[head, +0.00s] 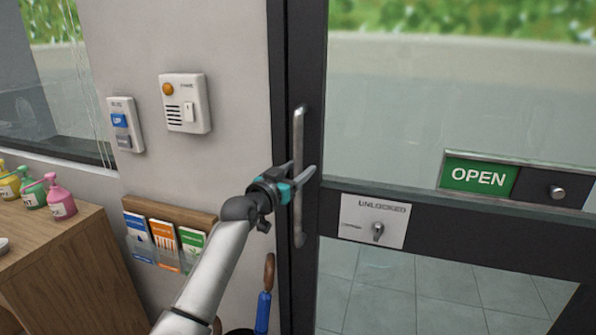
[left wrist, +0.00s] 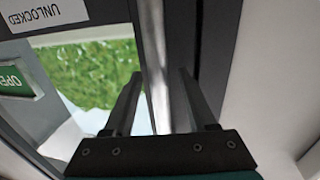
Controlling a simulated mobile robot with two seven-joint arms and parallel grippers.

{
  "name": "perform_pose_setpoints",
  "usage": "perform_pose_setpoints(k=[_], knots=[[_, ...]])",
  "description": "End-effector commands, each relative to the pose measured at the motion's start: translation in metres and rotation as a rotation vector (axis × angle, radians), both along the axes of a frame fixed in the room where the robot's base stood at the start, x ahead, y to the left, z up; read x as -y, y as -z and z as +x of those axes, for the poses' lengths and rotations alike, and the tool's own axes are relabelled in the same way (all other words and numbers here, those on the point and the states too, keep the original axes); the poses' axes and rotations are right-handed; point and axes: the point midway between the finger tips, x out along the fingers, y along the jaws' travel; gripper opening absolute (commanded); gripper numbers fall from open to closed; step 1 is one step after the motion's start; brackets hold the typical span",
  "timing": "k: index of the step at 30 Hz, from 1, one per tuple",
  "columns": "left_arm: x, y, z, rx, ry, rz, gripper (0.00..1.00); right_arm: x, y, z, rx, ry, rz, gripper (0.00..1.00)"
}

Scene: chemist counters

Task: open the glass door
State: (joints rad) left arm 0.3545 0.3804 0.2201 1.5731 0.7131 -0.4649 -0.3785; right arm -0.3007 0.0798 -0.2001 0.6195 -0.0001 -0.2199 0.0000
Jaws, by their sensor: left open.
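The glass door (head: 440,240) has a dark frame and fills the right of the head view. Its long vertical metal handle (head: 298,135) is on the door's left stile. My left gripper (head: 303,172) is open at about the handle's mid-height, with its fingers pointing at the door. In the left wrist view the handle bar (left wrist: 154,60) runs between the two open fingers of my left gripper (left wrist: 160,85), with gaps on both sides. A white plate (head: 362,218) with a lock knob reads "UNLOCKED". My right gripper is not in view.
A slider sign reads "OPEN" (head: 478,176) on the door. On the wall left of it are an intercom-like box (head: 185,103), a switch panel (head: 125,124) and a leaflet rack (head: 170,207). An umbrella (head: 263,310) stands low by the frame. A wooden counter (head: 65,262) holds pump bottles.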

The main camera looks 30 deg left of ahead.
Motion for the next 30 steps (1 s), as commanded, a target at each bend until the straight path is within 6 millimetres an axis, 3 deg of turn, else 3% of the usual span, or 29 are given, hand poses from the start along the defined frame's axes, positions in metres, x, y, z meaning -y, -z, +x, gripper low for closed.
perform_pose_setpoints(k=[7,21,30], knots=[[0.0003,0.0001,0.0002,0.000,0.000,0.000,0.55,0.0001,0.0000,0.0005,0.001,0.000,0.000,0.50],[0.0001,0.0003,-0.0001,-0.001,0.000,0.000,0.02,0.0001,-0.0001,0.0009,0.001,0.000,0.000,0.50],[0.0000,0.0004,-0.0001,-0.001,0.000,0.000,0.00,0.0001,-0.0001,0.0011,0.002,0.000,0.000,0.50]])
